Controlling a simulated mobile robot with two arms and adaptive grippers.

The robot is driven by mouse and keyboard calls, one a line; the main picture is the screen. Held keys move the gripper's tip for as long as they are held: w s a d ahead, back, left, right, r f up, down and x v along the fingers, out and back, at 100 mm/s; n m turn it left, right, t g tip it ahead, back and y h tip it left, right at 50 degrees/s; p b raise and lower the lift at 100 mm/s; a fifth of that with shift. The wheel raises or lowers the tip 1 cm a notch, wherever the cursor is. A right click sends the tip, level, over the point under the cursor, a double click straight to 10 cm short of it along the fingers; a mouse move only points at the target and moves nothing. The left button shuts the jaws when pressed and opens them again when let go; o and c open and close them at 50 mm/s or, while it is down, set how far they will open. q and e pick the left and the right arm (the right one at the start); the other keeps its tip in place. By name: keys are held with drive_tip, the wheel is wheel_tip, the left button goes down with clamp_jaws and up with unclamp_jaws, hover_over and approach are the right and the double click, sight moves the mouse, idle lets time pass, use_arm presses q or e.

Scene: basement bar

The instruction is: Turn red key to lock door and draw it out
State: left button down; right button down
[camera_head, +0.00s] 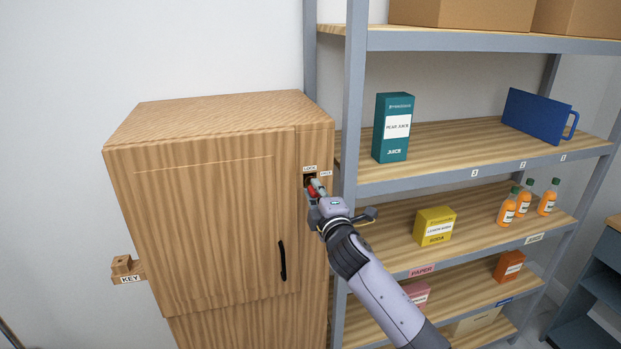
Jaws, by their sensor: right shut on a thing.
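The wooden cabinet (215,135) stands at the left, with its door (205,225) closed and a black handle (282,261) on it. A lock (309,179) with a small label above it sits on the cabinet's front, right of the door. My right gripper (315,190) is at the lock, shut on the red key (312,190). Only a bit of red shows between the fingers, and I cannot tell how deep the key sits or how it is turned. My left gripper is not in view.
A wooden holder labelled KEY (124,268) is on the wall left of the cabinet. A metal-framed shelf (440,178) stands close on the right, with a teal juice box (392,150), a blue container (535,115), a yellow box (434,226) and orange bottles (523,203).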

sight(315, 197)
drive_tip(key=shift+s+f+p, duration=0.15)
drive_tip(key=shift+s+p, duration=0.1)
drive_tip(key=shift+s, duration=0.25)
drive_tip(key=shift+s+f+p, duration=0.15)
drive_tip(key=shift+s+p, duration=0.1)
drive_tip(key=shift+s, duration=0.25)
drive_tip(key=shift+s+r+p, duration=0.2)
drive_tip(key=shift+s+p, duration=0.1)
drive_tip(key=shift+s, duration=0.2)
drive_tip(key=shift+s+d+p, duration=0.4)
drive_tip(key=shift+s+d, duration=0.1)
drive_tip(key=shift+s, duration=0.05)
drive_tip(key=shift+p+v, duration=0.4)
drive_tip(key=shift+v, duration=0.5)
drive_tip(key=s+d+f+m+h+b, duration=0.1)
drive_tip(key=s+d+f+h+b, duration=0.1)
drive_tip(key=s+d+f+b, duration=0.5)
drive_tip(key=s+d+f+m+t+h+b, duration=0.1)
drive_tip(key=s+d+f+m+h+b, duration=0.1)
drive_tip(key=s+d+f+b, duration=0.4)
drive_tip(key=s+d+f, duration=0.2)
drive_tip(key=s, duration=0.3)
drive_tip(key=s+d+f+h, duration=0.1)
drive_tip(key=s+d+f, duration=0.2)
drive_tip(key=s, duration=0.3)
drive_tip(key=shift+s+d+f+h+b, duration=0.2)
drive_tip(key=shift+s+h+b, duration=0.05)
drive_tip(key=shift+h+b, duration=0.1)
